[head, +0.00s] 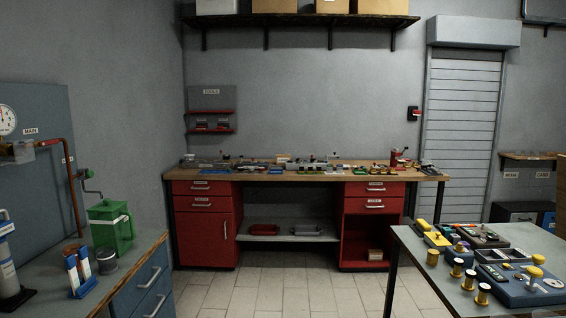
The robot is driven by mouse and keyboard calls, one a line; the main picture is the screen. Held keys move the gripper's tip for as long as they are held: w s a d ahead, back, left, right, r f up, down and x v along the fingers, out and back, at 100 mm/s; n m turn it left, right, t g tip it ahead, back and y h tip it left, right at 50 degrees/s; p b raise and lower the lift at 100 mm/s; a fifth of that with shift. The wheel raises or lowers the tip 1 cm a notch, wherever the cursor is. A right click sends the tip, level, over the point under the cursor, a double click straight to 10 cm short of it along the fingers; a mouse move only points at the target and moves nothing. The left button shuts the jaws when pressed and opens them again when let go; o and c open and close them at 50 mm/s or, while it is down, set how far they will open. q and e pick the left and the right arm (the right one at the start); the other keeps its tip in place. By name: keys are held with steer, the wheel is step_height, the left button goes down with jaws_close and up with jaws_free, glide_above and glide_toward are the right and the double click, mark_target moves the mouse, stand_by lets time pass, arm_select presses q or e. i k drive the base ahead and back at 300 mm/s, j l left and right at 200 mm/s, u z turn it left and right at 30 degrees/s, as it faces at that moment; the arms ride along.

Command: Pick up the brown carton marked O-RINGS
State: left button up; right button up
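I cannot make out the marking O-RINGS on anything in the head view. A small tan box (375,254) sits low in the open red cabinet under the workbench's right end. No lettering is readable on any of these. Neither of my grippers is in view.
The wooden workbench (300,176) against the far wall is crowded with small parts. A grey table (420,255) with devices is at right. A blue bench (140,260) with a green container (110,228) is at left. Tiled floor (270,290) between them is clear.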

mark_target(281, 159)
steer(key=i, duration=0.65)
steer(key=i+z, duration=0.15)
steer(key=i, duration=0.55)
steer(key=i+j, duration=0.15)
steer(key=i, duration=0.5)
steer(key=i+j+z, duration=0.1)
steer(key=i, duration=0.6)
steer(key=i+j, duration=0.15)
steer(key=i, duration=0.5)
steer(key=l+z, duration=0.05)
